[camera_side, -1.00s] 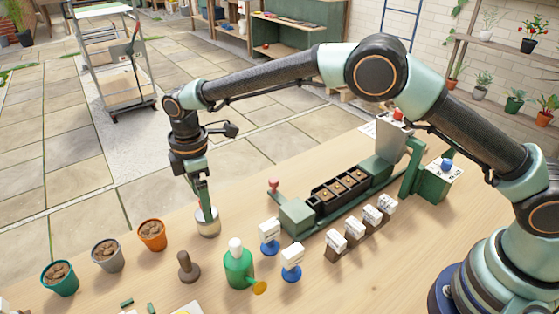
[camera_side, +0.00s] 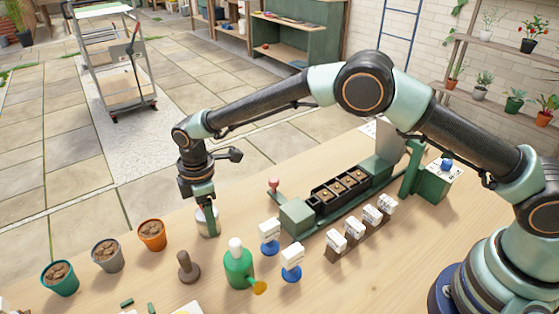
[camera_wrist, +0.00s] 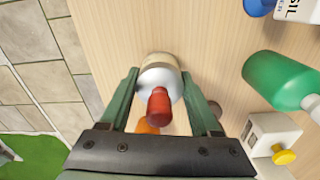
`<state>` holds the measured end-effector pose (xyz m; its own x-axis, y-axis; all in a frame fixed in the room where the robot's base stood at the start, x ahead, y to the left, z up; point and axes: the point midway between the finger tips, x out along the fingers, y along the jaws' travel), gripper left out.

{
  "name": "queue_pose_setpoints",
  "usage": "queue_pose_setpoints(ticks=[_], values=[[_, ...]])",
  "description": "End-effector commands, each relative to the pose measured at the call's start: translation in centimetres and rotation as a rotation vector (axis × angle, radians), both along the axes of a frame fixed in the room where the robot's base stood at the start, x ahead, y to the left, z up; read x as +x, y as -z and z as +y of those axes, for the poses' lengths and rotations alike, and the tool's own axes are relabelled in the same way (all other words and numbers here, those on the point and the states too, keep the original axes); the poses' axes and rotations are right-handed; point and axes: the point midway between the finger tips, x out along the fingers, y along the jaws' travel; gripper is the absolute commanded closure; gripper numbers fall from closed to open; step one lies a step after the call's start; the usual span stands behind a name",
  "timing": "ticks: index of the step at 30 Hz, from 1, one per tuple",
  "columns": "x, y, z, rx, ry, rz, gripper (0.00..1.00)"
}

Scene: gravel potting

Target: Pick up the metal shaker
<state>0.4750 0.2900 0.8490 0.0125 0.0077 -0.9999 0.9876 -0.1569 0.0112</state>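The metal shaker (camera_side: 208,226) stands upright on the wooden table, left of the middle in the side view. In the wrist view the shaker (camera_wrist: 160,80) shows from above, with a pale body and a red knob on the near side. My gripper (camera_side: 205,207) is lowered over it, pointing down. In the wrist view my gripper (camera_wrist: 160,76) is open, with one green finger on each side of the shaker. The fingers lie very close to its sides. I cannot tell whether they touch it. The upper part of the shaker is partly hidden by a finger in the side view.
A brown tamper (camera_side: 187,268) and a green bottle (camera_side: 238,268) stand in front of the shaker. A green fixture (camera_side: 298,217) and white-topped stamps stand to the right.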

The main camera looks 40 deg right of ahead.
Motion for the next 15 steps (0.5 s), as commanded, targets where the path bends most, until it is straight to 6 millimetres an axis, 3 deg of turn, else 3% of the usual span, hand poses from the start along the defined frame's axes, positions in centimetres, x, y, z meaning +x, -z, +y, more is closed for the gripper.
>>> queue_pose_setpoints(ticks=[10, 15], values=[[0.0, -0.3, 0.0, 0.001, 0.0, -0.001, 0.99], [0.1, -1.5, 0.0, 0.001, 0.0, -0.001, 0.99]])
